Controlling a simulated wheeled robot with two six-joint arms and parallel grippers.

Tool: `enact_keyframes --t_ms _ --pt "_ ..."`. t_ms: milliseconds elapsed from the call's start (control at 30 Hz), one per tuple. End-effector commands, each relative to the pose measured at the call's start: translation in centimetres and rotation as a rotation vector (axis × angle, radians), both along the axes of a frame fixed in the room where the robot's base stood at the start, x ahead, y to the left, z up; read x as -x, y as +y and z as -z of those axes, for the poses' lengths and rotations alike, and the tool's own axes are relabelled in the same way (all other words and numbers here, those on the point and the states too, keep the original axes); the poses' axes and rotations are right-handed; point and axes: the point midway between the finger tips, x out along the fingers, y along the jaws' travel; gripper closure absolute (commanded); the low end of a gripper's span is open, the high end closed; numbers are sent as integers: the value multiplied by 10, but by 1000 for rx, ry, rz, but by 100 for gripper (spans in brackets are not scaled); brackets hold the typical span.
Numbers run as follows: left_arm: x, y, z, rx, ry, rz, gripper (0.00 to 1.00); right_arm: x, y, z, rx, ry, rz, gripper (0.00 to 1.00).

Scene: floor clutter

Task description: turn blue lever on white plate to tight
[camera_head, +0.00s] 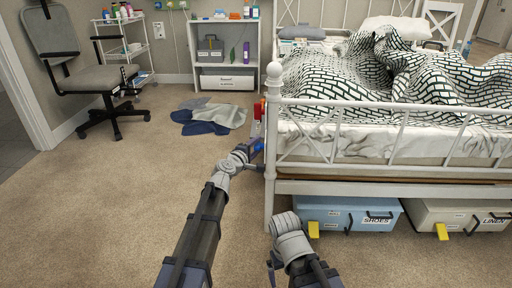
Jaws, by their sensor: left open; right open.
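I cannot make out a blue lever for certain. A small pale plate (159,31) is on the back wall between the wire rack and the white shelf, too small to read any lever or mark on it. My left gripper (256,149) is open beside the bed's front left post, far from that wall. A small blue patch shows at its fingers, and I cannot tell whether it is part of the gripper. My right gripper (271,267) is open, low in the picture, in front of the bed and largely hidden by its own wrist.
The white metal bed (400,188) fills the right side, with a blue bin (340,222) and a cream bin (440,207) under it. Blue and grey cloths (207,118) lie before the shelf (223,62). An office chair (90,78) stands left. The carpet at left is clear.

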Motion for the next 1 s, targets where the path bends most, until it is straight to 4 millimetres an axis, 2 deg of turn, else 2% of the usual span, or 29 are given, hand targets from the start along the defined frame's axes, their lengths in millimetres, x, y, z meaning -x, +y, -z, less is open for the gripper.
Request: enact_keyframes --t_ms 267,633,933,1000 --pt "17 6 -4 1 0 -1 50 0 0 -4 0 0 0 2" --pt "68 28 -13 1 0 -1 50 0 0 -13 0 0 0 2" --pt "71 30 -13 0 0 0 50 0 0 -13 0 0 0 2" --pt "71 30 -14 1 3 2 43 0 0 -14 0 0 0 2"
